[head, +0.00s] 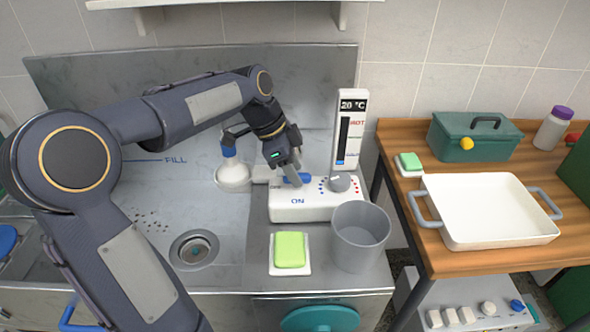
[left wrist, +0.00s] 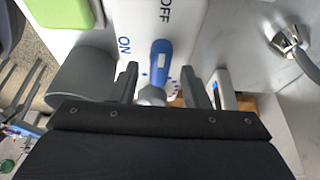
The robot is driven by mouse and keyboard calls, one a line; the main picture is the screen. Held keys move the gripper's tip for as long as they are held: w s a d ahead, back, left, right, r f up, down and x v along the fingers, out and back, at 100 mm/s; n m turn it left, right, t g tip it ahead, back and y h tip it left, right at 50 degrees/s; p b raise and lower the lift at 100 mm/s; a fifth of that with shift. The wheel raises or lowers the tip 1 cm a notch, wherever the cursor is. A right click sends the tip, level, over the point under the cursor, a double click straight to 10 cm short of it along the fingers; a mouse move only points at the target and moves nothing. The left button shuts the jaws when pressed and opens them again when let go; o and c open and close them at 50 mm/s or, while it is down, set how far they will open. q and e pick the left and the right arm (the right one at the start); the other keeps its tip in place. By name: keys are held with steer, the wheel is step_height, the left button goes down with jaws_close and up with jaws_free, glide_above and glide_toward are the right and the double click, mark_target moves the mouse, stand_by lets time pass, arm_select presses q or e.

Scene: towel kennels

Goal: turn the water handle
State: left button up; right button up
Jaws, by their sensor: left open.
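The blue water handle (head: 303,178) is on the white control box (head: 305,212) by the sink, which is marked ON at its front and has a second, partly hidden label at its left. In the left wrist view, the blue handle (left wrist: 160,60) lies between the ON and OFF labels, in line with the gap between the fingers. My left gripper (head: 296,176) is over the handle in the head view, partly covering it; its open fingers (left wrist: 159,78) stand apart on either side, with nothing clearly held. Contact cannot be told. My right gripper is not in view.
A grey knob (head: 340,184) with red and blue dots is right of the handle. A temperature panel (head: 349,130) reading 20 °C stands behind. A grey bucket (head: 360,237) and a green sponge (head: 290,250) are in front. A tap (head: 232,172) is at the left.

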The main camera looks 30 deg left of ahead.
arm_select(q)
steer(key=shift+d+f, duration=0.1)
steer(key=shift+f, duration=0.1)
jaws_close()
steer(key=shift+n, duration=0.3)
steer(key=n+t, duration=0.1)
steer(key=n, duration=0.1)
steer(key=n+y+b, duration=0.1)
steer(key=n, duration=0.2)
steer(key=shift+s+d+t+y, duration=0.1)
steer(key=shift+d+t+y, duration=0.05)
steer(key=shift+t+y, duration=0.2)
steer(key=n+y, duration=0.1)
steer(key=n, duration=0.2)
steer(key=n+y, duration=0.1)
steer(key=n, duration=0.2)
steer(key=shift+t, duration=0.35)
steer(key=shift+n, duration=0.3)
